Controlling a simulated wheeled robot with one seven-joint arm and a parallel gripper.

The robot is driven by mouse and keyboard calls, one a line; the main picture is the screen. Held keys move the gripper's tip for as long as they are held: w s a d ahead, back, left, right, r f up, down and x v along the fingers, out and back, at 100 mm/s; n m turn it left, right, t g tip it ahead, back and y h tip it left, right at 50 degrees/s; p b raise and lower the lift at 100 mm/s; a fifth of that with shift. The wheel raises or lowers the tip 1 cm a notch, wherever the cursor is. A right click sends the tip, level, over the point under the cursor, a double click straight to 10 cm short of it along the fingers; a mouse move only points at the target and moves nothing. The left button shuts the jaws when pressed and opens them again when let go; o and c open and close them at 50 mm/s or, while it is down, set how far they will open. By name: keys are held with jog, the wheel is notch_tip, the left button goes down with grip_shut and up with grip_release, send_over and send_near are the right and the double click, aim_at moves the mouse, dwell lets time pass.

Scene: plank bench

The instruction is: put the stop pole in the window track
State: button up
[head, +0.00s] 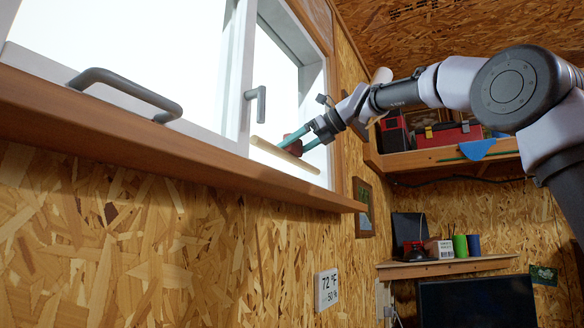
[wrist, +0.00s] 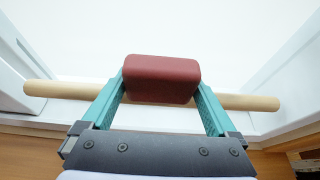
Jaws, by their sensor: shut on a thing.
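The stop pole is a pale wooden rod (head: 308,165) with a dark red block (head: 291,146) at its middle. My gripper (head: 294,144) is shut on the red block, its teal fingers on either side of it. In the wrist view, the rod (wrist: 52,89) sticks out on both sides of the red block (wrist: 161,78). The pole lies lengthwise along the bottom of the window opening, by the white window track (head: 285,172). I cannot tell whether it touches the track; the gripper hides part of the rod.
The window has a grey bar handle (head: 125,92) and a small grey latch (head: 256,104) left of the pole. A brown wooden sill (head: 180,140) juts out below. A shelf (head: 450,157) with red toolboxes is at the right.

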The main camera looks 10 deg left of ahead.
aim_at(292, 164)
notch_tip(292, 164, down, 4)
jog(key=shift+f, duration=0.25)
jog(key=shift+a+f, duration=0.25)
jog(key=shift+f, duration=0.2)
jog(key=shift+w, duration=0.1)
jog(key=o, duration=1.4)
jog(key=shift+f, duration=0.15)
jog(key=shift+c, duration=0.2)
